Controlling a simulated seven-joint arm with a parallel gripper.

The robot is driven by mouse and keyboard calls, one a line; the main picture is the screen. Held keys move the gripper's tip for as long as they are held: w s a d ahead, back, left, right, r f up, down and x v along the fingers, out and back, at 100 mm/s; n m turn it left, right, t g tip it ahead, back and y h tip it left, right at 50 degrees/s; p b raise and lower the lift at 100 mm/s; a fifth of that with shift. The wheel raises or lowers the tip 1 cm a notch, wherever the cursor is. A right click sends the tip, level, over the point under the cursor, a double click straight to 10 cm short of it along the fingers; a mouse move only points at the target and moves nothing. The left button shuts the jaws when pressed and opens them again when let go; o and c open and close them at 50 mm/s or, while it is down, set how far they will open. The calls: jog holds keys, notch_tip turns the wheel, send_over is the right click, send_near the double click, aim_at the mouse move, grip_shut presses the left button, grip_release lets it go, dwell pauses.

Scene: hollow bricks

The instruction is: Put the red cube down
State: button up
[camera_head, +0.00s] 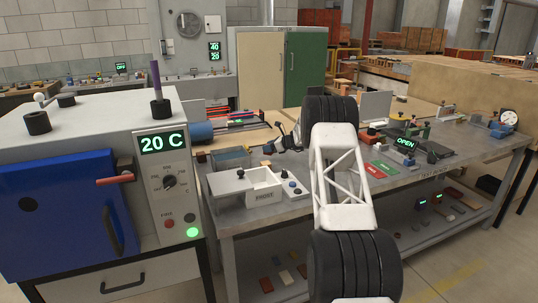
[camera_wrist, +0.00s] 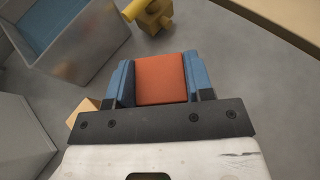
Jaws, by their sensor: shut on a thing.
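The red cube (camera_wrist: 161,78), orange-red in this light, sits between the two blue fingers of my gripper (camera_wrist: 160,62) in the wrist view. A finger is against each side of it, so the gripper is shut on the cube. Its underside is hidden, and I cannot tell whether it touches the surface below. In the head view my white arm stands in front of the workbench (camera_head: 228,222), and I cannot make out the cube in the grip there.
The wrist view shows a grey bin (camera_wrist: 88,62) with a blue inside at upper left, a yellow piece (camera_wrist: 148,14) at the top and a tan block (camera_wrist: 80,112) beside the left finger. Bare grey surface lies right. A blue-doored oven (camera_head: 65,215) stands left in the head view.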

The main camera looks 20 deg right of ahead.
jog(key=shift+f, duration=1.8)
jog(key=shift+f, duration=0.15)
jog(key=o, duration=1.2)
jog(key=shift+s+d+r, duration=0.3)
jog(key=shift+d, duration=0.05)
jog(key=v, duration=1.1)
jog(key=shift+s, duration=0.1)
